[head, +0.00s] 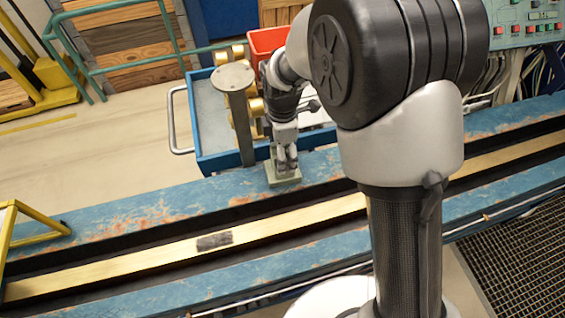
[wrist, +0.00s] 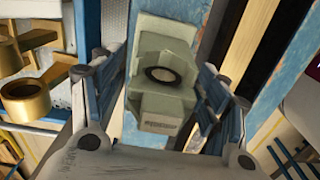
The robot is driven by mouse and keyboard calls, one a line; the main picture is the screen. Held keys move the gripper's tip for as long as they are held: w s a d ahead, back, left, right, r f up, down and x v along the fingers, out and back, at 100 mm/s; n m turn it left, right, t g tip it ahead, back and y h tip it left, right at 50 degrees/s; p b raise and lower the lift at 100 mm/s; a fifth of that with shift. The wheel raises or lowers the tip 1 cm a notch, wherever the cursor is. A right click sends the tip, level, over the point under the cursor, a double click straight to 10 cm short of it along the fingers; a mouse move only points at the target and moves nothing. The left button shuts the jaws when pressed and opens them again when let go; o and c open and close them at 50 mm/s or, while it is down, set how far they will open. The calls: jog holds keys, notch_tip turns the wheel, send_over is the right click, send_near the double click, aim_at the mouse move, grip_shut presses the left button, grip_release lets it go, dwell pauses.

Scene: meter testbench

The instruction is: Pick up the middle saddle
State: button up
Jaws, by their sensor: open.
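A pale grey-green saddle (head: 284,178) sits on the far blue beam of the bench. In the wrist view the saddle (wrist: 163,98) is a blocky piece with a raised plate and a dark-rimmed round opening. No other saddle is clear in view, so I cannot tell its place in a row. My gripper (head: 286,163) points down right above the saddle. In the wrist view my gripper (wrist: 158,88) is open, with one finger to each side of the saddle. I cannot tell whether the fingers touch it. My arm hides part of the bench to the right.
A grey post with a round top (head: 233,77) stands just left of my gripper. Behind is a blue cart (head: 205,163) with brass fittings (wrist: 30,100) and a red bin (head: 266,41). A dark block (head: 214,241) lies on the yellow rail (head: 120,263). The beam's left stretch is clear.

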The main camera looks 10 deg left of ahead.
grip_shut()
dwell(0.8)
jog(key=shift+r, duration=0.1)
